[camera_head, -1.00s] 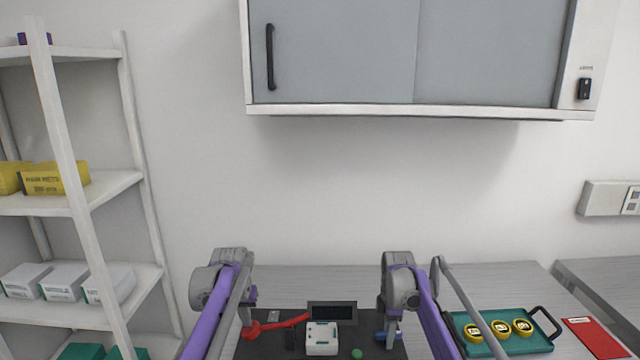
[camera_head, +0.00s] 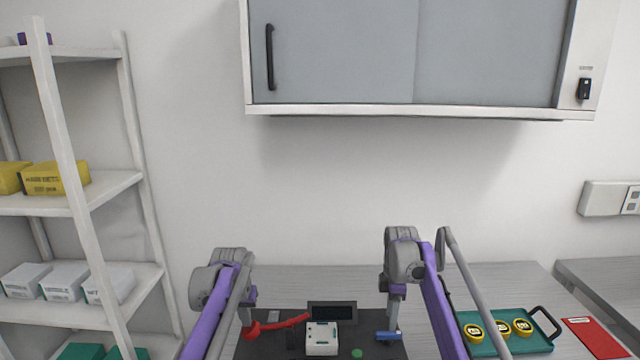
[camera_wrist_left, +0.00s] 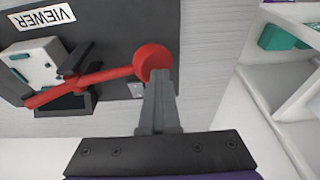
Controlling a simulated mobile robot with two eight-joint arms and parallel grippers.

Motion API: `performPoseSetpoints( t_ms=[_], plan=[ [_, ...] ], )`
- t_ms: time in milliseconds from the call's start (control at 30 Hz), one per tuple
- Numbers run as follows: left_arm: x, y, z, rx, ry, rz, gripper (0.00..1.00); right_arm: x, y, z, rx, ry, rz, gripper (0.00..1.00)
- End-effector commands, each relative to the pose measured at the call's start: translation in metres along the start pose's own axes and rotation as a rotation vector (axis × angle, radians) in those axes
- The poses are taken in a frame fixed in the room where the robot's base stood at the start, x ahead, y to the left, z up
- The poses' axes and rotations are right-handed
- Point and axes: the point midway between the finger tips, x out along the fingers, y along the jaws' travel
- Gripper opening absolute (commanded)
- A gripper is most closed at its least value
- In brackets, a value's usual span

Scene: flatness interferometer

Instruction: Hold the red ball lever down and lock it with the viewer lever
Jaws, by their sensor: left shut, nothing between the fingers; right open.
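The red ball lever (camera_head: 285,324) lies across the dark base plate, its ball (camera_wrist_left: 152,61) at the left end. My left gripper (camera_head: 247,320) is shut and empty, its fingertips at the ball; in the left wrist view the fingers (camera_wrist_left: 158,100) overlap the ball's edge, and I cannot tell whether they press on it. A blue lever (camera_head: 388,336) sits at the right of the plate. My right gripper (camera_head: 395,322) is open, with its fingers just above and beside the blue lever. A VIEWER label (camera_wrist_left: 42,16) lies on the plate.
A white block (camera_head: 321,339) and a dark display (camera_head: 332,311) stand mid-plate, with a green button (camera_head: 357,353) in front. A green tray (camera_head: 545,341) with yellow-ringed discs and a red folder (camera_head: 592,336) lie right. A shelf stands left; a cabinet hangs above.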

Motion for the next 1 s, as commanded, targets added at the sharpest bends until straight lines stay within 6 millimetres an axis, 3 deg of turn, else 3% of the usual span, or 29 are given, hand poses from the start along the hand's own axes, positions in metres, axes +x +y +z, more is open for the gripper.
performPoseSetpoints(
  t_ms=[367, 1000],
  plan=[
    [-0.004, 0.001, -0.001, 0.000, -0.001, 0.001, 0.00, -0.004, 0.001, 0.000, 0.000, 0.000, 0.003, 0.47],
    [-0.055, 0.000, -0.015, 0.000, 0.002, 0.000, 0.00, -0.050, 0.016, -0.001, 0.000, 0.003, 0.036, 0.47]
  ],
)
